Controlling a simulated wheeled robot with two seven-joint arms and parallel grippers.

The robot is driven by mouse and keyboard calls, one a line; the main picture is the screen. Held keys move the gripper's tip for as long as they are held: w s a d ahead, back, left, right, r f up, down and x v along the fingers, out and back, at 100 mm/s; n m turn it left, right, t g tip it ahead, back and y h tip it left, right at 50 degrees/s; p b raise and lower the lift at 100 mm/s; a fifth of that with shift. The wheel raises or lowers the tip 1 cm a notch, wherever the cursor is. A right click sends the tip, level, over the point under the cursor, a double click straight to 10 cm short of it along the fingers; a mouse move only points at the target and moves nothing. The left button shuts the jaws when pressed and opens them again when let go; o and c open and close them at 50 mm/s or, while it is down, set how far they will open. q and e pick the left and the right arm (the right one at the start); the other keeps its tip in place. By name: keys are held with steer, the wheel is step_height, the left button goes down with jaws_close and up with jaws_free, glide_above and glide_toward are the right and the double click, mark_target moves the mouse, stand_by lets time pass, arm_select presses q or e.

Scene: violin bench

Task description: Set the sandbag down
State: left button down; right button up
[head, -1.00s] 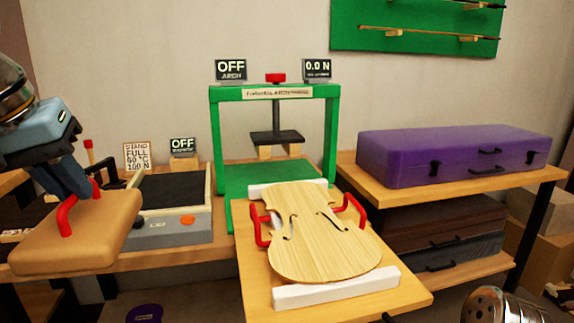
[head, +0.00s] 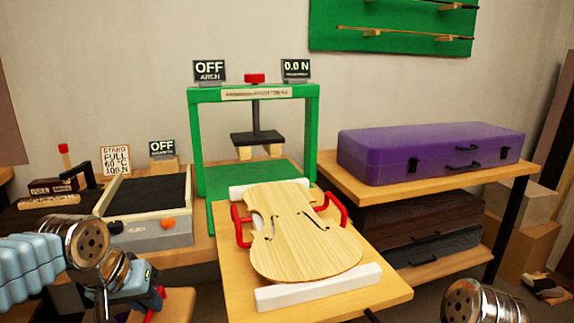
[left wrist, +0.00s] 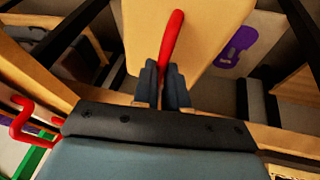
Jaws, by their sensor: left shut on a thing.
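The sandbag (head: 174,304) is a tan padded block with a red handle, mostly cut off at the bottom left of the head view. My left gripper (head: 152,304) is shut on that handle, partly hidden by my own arm. In the left wrist view, the dark fingers (left wrist: 162,85) close around the red handle (left wrist: 172,42). The tan sandbag (left wrist: 212,30) hangs beyond them, apparently clear of the bench edge with floor beneath. My right gripper is out of view.
A wooden violin plate (head: 300,235) lies on a pull-out board (head: 345,305) between white bars, before a green press (head: 195,140). A grey heater box (head: 150,232) stands left. A purple case (head: 430,155) lies on the right shelf.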

arm_select(q)
steer(key=w+d+f+m, duration=0.1)
steer(key=w+d+f, duration=0.1)
steer(key=f, duration=0.9)
steer(key=w+d+f+m, duration=0.1)
steer(key=w+d+f, duration=0.2)
steer(key=f, duration=0.9)
steer(key=shift+w+h, duration=0.3)
steer(key=shift+w, duration=0.7)
